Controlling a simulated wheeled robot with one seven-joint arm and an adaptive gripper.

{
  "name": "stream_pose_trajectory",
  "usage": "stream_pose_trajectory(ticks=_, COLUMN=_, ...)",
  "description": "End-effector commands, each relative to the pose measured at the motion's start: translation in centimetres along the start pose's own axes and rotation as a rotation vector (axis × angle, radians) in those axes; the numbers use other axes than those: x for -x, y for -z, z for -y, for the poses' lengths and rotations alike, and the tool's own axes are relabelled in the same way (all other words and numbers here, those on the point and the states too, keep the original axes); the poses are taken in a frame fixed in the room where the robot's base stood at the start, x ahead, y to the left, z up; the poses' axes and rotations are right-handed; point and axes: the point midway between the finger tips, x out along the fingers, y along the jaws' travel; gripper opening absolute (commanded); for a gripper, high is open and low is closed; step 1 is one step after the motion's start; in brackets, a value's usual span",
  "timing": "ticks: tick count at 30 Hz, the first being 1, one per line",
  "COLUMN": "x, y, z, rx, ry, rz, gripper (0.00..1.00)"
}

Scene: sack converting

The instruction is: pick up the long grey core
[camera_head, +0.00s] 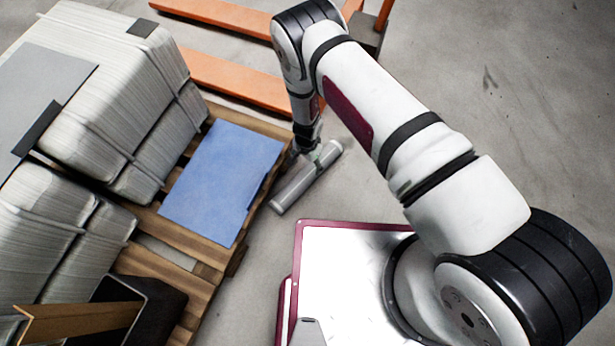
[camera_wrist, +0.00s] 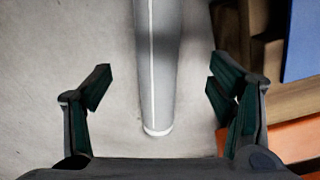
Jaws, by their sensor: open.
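The long grey core (camera_head: 297,190) lies on the concrete floor beside the pallet, running diagonally. My gripper (camera_head: 311,150) is over its upper right part in the head view, where the arm hides some of it. In the wrist view the core (camera_wrist: 157,60) runs from the top edge down to a rounded near end with a pale rim. My gripper (camera_wrist: 158,88) is open there, with one finger on each side of the core and clear gaps between. I cannot tell how far above the core the fingers are.
A wooden pallet (camera_head: 187,242) with a blue sheet (camera_head: 222,180) lies close to the core's left. Stacked sack bundles (camera_head: 110,90) stand on it. Orange forks (camera_head: 235,82) lie behind. A black bin (camera_head: 150,308) is at lower left. Open floor (camera_head: 530,110) lies right.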

Motion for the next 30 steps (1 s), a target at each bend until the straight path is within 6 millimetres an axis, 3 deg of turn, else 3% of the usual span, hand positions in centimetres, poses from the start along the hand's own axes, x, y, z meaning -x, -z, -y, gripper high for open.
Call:
stream_pose_trajectory(ticks=1, x=-1.5, y=-0.1, z=-0.1, rx=0.001, ry=-0.002, rz=0.000, gripper=0.76)
stream_pose_trajectory(ticks=6, x=-4.3, y=0.0, z=0.0, rx=0.001, ry=0.000, rz=0.000, gripper=0.76)
stream_pose_trajectory(ticks=17, x=-6.3, y=-0.1, z=-0.1, rx=0.002, ry=0.000, rz=0.001, gripper=0.76)
stream_pose_trajectory(ticks=27, x=-10.5, y=-0.4, z=-0.4, rx=0.002, ry=-0.001, rz=0.000, gripper=0.76)
stream_pose_trajectory(ticks=30, x=-10.9, y=-0.3, z=-0.3, rx=0.002, ry=0.001, rz=0.000, gripper=0.76)
